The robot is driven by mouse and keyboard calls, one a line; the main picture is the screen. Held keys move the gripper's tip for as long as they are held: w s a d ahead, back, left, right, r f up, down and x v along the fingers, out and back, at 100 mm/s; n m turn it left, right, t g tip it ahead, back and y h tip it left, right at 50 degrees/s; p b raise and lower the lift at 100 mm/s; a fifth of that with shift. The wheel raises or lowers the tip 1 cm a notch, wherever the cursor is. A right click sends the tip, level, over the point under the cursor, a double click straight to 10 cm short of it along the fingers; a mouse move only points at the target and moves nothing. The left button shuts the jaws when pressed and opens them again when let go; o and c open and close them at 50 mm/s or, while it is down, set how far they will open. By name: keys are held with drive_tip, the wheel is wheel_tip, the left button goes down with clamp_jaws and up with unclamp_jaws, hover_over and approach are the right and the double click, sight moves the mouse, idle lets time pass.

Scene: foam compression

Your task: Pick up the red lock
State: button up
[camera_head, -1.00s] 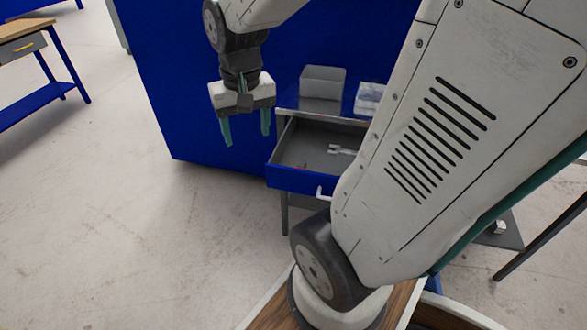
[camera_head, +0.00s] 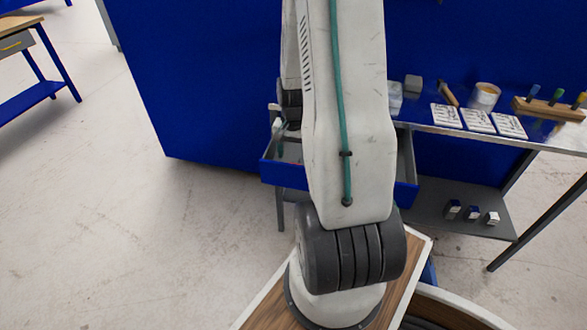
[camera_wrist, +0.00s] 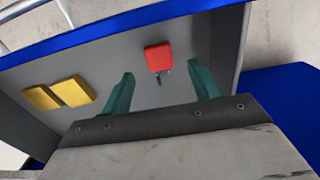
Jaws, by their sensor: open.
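The red lock (camera_wrist: 158,58) lies on the grey floor of the open drawer (camera_wrist: 110,55) in the wrist view, with a small dark part sticking out toward me. My gripper (camera_wrist: 160,82) is open, its two teal fingers pointing into the drawer. The lock shows between the fingers, just beyond their tips, with nothing held. I cannot tell the exact height between fingers and lock. In the head view the blue drawer front (camera_head: 285,173) shows, but my arm hides the lock and most of my gripper.
Two yellow blocks (camera_wrist: 58,94) lie in the drawer left of the lock. The drawer walls are close around my fingers.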

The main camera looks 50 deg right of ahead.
wheel_tip(320, 180, down, 5)
drive_tip(key=shift+r, duration=0.15)
drive_tip(key=shift+d, duration=0.1)
drive_tip(key=c, duration=1.1)
